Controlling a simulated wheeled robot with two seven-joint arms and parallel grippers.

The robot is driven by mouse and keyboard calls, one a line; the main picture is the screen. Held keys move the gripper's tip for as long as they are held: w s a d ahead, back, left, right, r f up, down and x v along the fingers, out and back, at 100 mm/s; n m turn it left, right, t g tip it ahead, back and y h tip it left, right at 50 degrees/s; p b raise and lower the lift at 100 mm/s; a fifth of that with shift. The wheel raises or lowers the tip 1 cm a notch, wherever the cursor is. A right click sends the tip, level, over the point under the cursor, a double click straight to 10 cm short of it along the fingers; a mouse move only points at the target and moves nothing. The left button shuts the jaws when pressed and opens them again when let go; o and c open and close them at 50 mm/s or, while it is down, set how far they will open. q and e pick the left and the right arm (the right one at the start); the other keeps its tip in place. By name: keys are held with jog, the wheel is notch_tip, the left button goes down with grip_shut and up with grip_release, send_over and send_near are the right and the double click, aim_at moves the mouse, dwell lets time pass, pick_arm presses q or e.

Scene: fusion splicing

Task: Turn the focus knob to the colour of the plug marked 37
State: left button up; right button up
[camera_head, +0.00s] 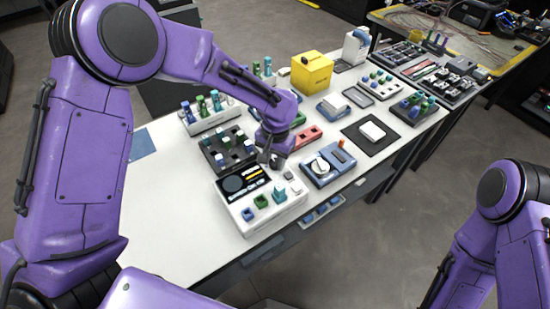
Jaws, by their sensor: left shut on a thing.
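My left gripper (273,160) points down at the back right corner of a white device (262,222) with a dark screen (240,184). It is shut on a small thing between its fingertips. The gripper mostly hides that thing, so I cannot make out its colour or marking; it sits where a knob of the device could be. A blue plug (247,214), a green plug (262,201) and a teal plug (279,194) stand along the device's front. Their numbers are too small to read. My right arm shows at the right, but its gripper is out of view.
A blue device (328,167) with a round white part stands just right of the gripper. A dark block (215,155) with several plugs is behind left. A yellow box (311,72) stands farther back. The white table (165,235) is bare at front left.

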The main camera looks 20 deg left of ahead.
pick_arm(q)
jog(key=shift+r+m+p, duration=0.2)
jog(key=shift+m+p, duration=0.9)
jog(key=shift+p, duration=0.15)
jog(key=m+p, duration=0.2)
jog(key=shift+m, duration=0.3)
jog(key=m+p, duration=0.2)
jog(key=m, duration=0.1)
jog(key=shift+f+m, duration=0.1)
jog(key=shift+m, duration=0.2)
jog(key=shift+f+m+p, duration=0.1)
jog(key=shift+m+p, duration=0.4)
jog(key=shift+m, duration=1.1)
jog(key=shift+f, duration=0.15)
jog(key=o, duration=0.8)
jog(key=shift+c, duration=0.2)
jog(key=shift+w, duration=0.1)
